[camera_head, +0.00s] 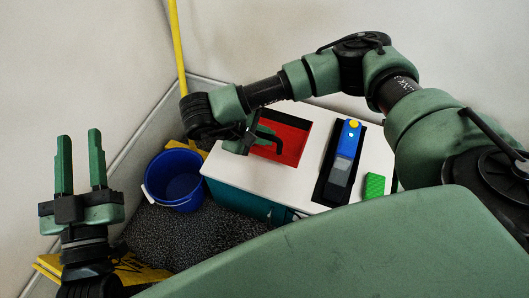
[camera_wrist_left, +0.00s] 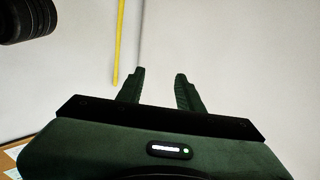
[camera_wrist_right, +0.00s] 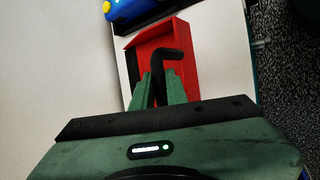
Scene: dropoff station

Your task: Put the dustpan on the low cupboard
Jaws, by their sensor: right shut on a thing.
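The red dustpan (camera_head: 288,142) with a black handle is over the white top of the low cupboard (camera_head: 298,183), at its back left part. It looks flat on the top or very close to it; contact is hard to tell. My right gripper (camera_head: 247,141) is shut on the black handle, and hides part of it. In the right wrist view the red pan (camera_wrist_right: 187,52) extends beyond the fingers, with the handle between them. My left gripper (camera_head: 80,150) is open and empty, off to the left, in front of the wall.
A blue device with a yellow button (camera_head: 347,142) lies in a black tray on the cupboard, right of the dustpan. A green block (camera_head: 374,186) lies beside it. A blue bucket (camera_head: 174,176) stands left of the cupboard on grey carpet (camera_head: 190,237). A yellow pole (camera_head: 177,45) leans behind.

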